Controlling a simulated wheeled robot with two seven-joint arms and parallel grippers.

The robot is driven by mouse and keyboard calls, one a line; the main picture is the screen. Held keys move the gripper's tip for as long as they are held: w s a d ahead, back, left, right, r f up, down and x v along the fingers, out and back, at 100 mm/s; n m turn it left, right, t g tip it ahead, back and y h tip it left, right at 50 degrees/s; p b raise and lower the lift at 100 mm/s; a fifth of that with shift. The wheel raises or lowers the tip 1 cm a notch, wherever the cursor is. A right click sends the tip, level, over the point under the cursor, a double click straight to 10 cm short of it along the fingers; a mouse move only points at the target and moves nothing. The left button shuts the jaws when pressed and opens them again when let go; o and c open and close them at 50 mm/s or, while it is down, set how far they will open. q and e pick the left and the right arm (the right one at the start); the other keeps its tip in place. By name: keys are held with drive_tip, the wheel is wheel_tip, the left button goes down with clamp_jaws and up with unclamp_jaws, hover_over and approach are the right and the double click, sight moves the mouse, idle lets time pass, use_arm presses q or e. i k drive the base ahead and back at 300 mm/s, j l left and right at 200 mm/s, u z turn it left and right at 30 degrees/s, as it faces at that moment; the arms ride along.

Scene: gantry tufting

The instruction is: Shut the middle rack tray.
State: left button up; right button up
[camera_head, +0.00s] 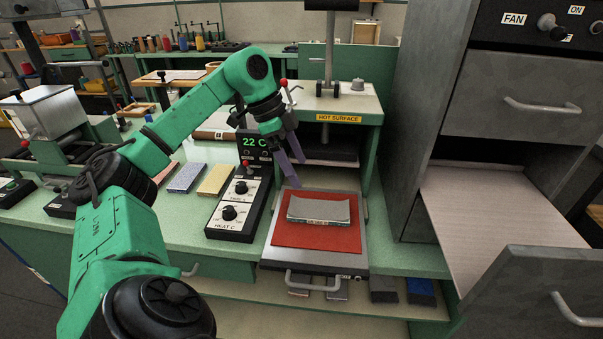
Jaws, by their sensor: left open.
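The grey metal rack (417,110) stands at the right. One rack tray (500,225) is pulled far out; it has a pale lined floor, and its front panel (540,290) with a bar handle (578,312) is at the lower right, cut by the picture edge. I take it to be the middle tray. The tray front above it (525,95) is shut. My left gripper (291,165), with purple fingers, is open and empty above the bench, beside the heat press and well left of the rack. My right gripper is out of view.
A press with a "HOT SURFACE" label (338,119) has its lower plate slid out, bearing a red mat (342,237) and a grey piece (318,209). A control box (240,190) reads 22 C. Several colored blocks lie on the left and below.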

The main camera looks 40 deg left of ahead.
sight(509, 254)
drive_tip(key=k, duration=1.5)
